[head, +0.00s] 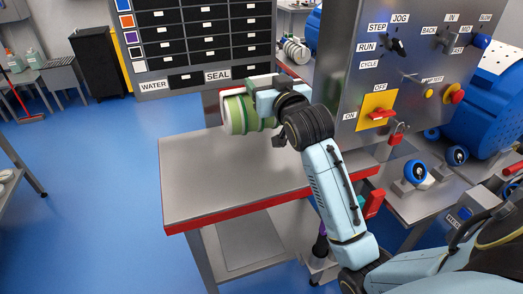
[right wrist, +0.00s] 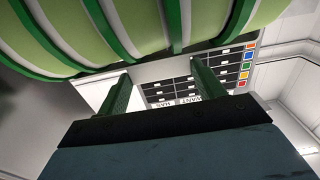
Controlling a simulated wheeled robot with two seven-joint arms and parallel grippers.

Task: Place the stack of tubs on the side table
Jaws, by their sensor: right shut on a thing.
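The stack of green and white tubs (head: 239,115) is on its side, at the far edge of the grey, red-edged table (head: 215,185) in the head view. My right gripper (head: 262,104) is shut on the stack from its right side. I cannot tell whether the stack touches the table top or hangs just above it. In the right wrist view the ribbed green stack (right wrist: 150,30) fills the top, across both fingers (right wrist: 162,88). The fingertips are hidden behind it. My left gripper is not in view.
The front and middle of the table top are bare. A grey control panel (head: 425,75) with switches and a padlock stands close on the right of my right arm. A labelled drawer cabinet (head: 205,40) stands behind. Blue floor (head: 110,180) is clear on the left.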

